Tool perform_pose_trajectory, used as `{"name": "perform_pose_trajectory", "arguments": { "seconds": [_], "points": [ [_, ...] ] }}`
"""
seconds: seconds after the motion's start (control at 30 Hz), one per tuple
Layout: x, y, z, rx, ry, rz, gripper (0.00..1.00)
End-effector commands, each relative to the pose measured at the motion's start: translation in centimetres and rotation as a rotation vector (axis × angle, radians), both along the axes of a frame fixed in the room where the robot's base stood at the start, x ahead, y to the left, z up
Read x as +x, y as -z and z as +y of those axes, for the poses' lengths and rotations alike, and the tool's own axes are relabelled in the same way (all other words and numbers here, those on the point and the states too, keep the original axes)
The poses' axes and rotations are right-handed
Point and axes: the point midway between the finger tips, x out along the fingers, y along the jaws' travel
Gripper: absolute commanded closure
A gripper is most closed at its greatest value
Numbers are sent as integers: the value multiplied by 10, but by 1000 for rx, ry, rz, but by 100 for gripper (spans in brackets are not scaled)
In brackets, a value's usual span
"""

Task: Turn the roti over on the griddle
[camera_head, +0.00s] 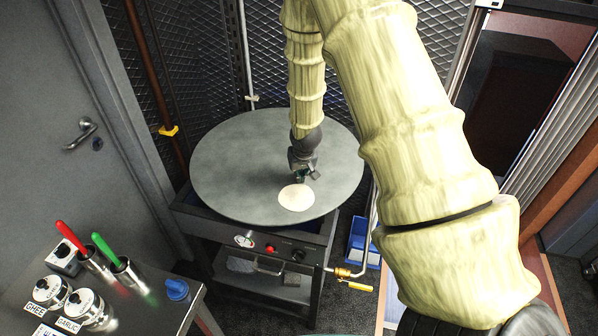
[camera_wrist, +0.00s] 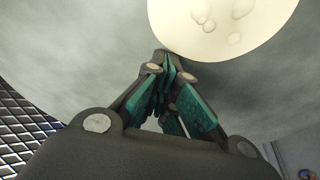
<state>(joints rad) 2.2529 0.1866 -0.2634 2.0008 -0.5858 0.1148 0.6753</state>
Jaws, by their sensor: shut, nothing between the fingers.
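The roti (camera_head: 297,198) is a pale round flatbread lying flat on the front part of the round grey griddle (camera_head: 235,160). In the wrist view the roti (camera_wrist: 215,25) shows several bubbles on its upper face and is cut off by the top edge. My gripper (camera_head: 301,178) is over the griddle at the roti's back edge. In the wrist view my gripper's fingertips (camera_wrist: 168,62) are shut together with nothing between them, right beside the roti's rim. I cannot tell whether they touch the roti or the griddle (camera_wrist: 90,50).
The griddle stands on a dark stand with a red knob (camera_head: 270,249) and a gas pipe with a yellow handle (camera_head: 358,286). A counter at lower left holds red-handled (camera_head: 70,236) and green-handled (camera_head: 104,246) tools and labelled shakers (camera_head: 85,305). Mesh walls (camera_head: 205,50) close in behind the griddle.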

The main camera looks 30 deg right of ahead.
Motion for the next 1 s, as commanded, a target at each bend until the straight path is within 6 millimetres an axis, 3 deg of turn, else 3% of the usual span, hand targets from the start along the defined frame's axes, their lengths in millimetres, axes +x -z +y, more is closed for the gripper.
{"name": "perform_pose_trajectory", "arguments": {
  "seconds": [0.2,0.4,0.77,1.0],
  "points": [
    [-38,2,15,0,0,3,100],
    [-55,0,22,-1,0,1,100],
    [-56,0,22,-1,0,0,100],
    [-46,-1,16,1,2,0,100]
  ]
}}
